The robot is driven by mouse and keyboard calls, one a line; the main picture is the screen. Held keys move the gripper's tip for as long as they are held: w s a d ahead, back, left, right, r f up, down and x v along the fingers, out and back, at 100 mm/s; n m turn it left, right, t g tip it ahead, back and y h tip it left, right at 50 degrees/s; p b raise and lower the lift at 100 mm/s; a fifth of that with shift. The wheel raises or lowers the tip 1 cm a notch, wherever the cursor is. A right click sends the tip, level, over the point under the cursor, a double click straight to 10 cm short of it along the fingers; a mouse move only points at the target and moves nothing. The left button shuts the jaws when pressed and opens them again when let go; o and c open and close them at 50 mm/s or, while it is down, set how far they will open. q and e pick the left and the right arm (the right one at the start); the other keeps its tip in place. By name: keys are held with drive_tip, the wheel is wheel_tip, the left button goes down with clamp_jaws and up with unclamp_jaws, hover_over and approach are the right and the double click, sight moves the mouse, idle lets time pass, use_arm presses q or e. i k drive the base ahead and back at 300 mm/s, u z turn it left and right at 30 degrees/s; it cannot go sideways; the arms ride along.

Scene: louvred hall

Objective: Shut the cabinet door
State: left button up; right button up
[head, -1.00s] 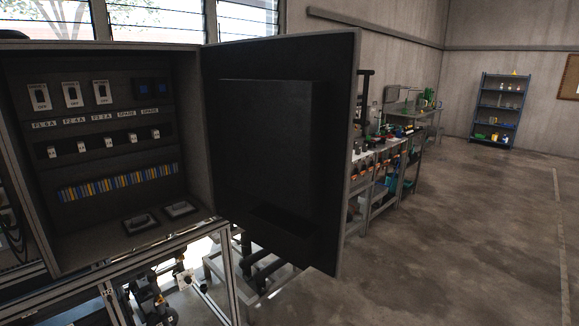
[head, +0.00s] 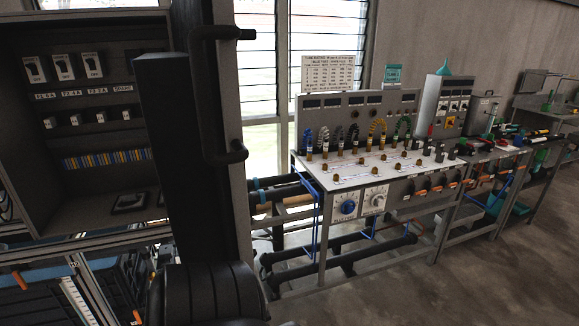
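The grey cabinet (head: 22,165) is at the left of the head view, with its interior still partly exposed. Its door (head: 235,205) stands ajar and points toward me, seen nearly edge-on. A dark bar handle (head: 210,95) shows on its outer face at upper right. The dark box (head: 165,150) on the door's inner face covers the right part of the interior. A dark rounded part, apparently of my arm, is low in front of the door; whether it touches is unclear. Neither gripper's fingers can be seen.
Inside are switches (head: 63,67) and a row of coloured terminals (head: 105,159). A test bench (head: 350,170) with dials and cables stands right of the door, with more benches beyond. Open floor (head: 480,285) lies at lower right.

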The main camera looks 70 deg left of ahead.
sight(189, 96)
drive_tip(key=i, duration=0.85)
drive_tip(key=u, duration=3.3)
drive_tip(key=i, duration=0.5)
drive_tip(key=u, duration=0.05)
